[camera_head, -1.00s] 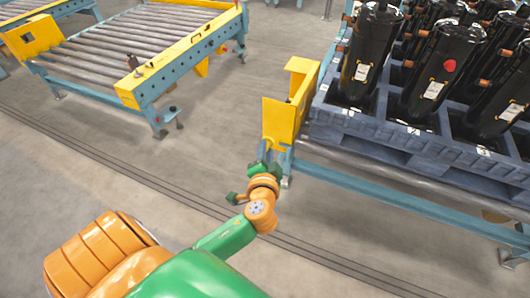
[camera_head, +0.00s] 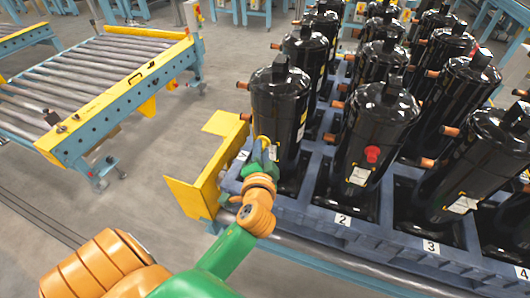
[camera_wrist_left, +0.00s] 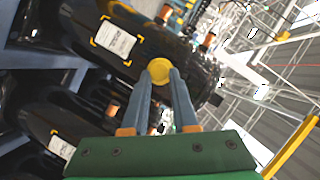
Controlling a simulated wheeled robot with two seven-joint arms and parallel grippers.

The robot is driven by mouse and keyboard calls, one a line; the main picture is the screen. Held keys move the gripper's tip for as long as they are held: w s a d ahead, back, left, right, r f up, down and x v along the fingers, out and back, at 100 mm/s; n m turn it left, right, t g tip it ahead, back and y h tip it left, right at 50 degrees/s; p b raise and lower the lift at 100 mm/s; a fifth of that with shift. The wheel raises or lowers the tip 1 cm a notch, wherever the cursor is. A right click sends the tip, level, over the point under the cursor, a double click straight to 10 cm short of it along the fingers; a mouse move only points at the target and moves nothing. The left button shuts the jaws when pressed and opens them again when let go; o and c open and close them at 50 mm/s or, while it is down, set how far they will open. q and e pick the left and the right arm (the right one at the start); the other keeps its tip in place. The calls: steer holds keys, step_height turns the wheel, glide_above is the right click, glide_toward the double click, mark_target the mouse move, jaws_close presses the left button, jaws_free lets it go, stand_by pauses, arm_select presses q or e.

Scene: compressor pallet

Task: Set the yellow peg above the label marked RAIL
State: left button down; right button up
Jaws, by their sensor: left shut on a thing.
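My left gripper (camera_head: 264,147) reaches up from the bottom to the front of the nearest left black compressor (camera_head: 285,95). It is shut on the yellow peg (camera_head: 264,139). In the left wrist view the peg (camera_wrist_left: 159,70) shows as a round yellow end between the two blue-grey fingertips (camera_wrist_left: 160,82). The compressor with its white sticker (camera_wrist_left: 114,38) fills the area behind it. Whether the peg touches the compressor I cannot tell. I cannot read a RAIL label in these views. My right gripper is not in view.
A blue-grey pallet (camera_head: 315,219) holds several black compressors, with number labels such as 2 (camera_head: 342,219) and 3 (camera_head: 431,246) along its front. A red cap (camera_head: 372,154) is on one compressor. A yellow bracket (camera_head: 197,190) stands left of the pallet. A roller conveyor (camera_head: 95,75) is further left.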

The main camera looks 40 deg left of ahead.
mark_target(266, 138)
arm_select(q)
steer(key=w, duration=0.1)
steer(key=w+a, duration=0.1)
steer(key=w, duration=0.1)
steer(key=shift+a+r, duration=0.1)
steer(key=shift+r, duration=0.1)
steer(key=shift+w+a+r, duration=0.1)
steer(key=shift+w+a, duration=0.1)
steer(key=shift+w, duration=0.45)
stand_by(1.5)
steer(key=shift+w+a, duration=0.15)
steer(key=shift+w, duration=0.45)
stand_by(0.7)
steer(key=c, duration=0.6)
jaws_free()
